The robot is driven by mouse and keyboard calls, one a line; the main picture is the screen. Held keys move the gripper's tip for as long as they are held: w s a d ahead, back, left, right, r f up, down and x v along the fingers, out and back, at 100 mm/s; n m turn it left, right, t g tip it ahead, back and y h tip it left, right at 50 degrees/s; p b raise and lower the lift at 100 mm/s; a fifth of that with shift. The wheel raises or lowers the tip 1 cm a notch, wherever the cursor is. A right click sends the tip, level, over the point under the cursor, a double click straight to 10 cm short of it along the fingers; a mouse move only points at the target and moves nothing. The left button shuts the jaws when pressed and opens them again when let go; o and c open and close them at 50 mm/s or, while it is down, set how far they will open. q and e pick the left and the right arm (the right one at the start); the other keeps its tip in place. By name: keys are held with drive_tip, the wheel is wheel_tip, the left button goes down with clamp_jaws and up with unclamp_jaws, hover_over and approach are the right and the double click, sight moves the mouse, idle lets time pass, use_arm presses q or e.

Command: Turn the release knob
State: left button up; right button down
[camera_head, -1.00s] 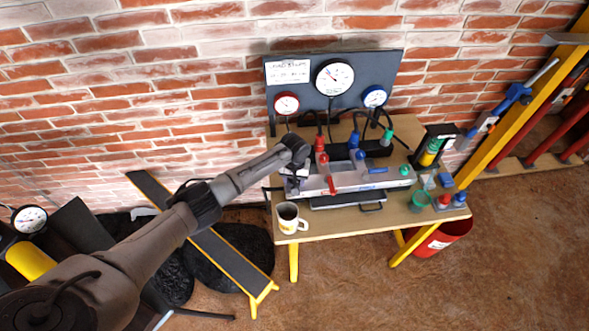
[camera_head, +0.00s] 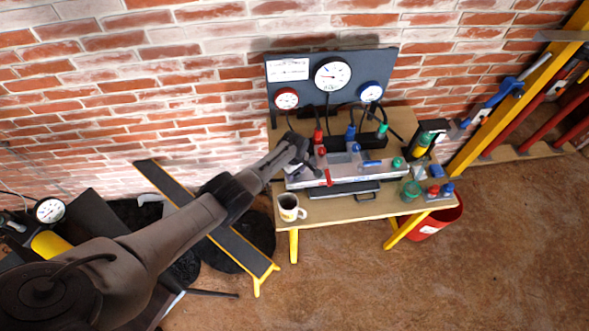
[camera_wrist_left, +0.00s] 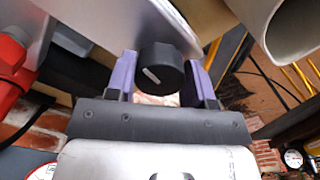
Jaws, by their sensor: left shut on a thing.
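The release knob (camera_wrist_left: 162,72) is a round black knob with a white pointer mark, on the light grey metal block (camera_head: 345,174) on the bench. In the left wrist view the purple fingers of my left gripper (camera_wrist_left: 162,76) stand on both sides of the knob, shut on it. In the head view my left gripper (camera_head: 294,168) is at the left end of the block and hides the knob. The white mark points up and left in the wrist view. My right gripper is in neither view.
A mug (camera_head: 289,208) stands at the bench's front left, close below my gripper. Red lever (camera_head: 327,177) and blue lever (camera_head: 371,163) are on the block. A gauge panel (camera_head: 300,95) stands behind. A red bucket (camera_head: 435,222) is on the floor at right.

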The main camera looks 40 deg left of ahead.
use_arm(q)
drive_tip(key=shift+n, duration=0.9)
drive_tip(key=shift+p, duration=0.3)
drive_tip(key=o, duration=0.9)
drive_tip(key=shift+o, duration=0.2)
drive_tip(key=shift+r, duration=0.1)
wheel_tip(320, 180, up, 6)
drive_tip(key=p, duration=0.4)
drive_tip(key=shift+r, duration=0.2)
wheel_tip(320, 180, up, 7)
drive_tip(key=p, duration=0.2)
drive_tip(key=shift+r, duration=0.15)
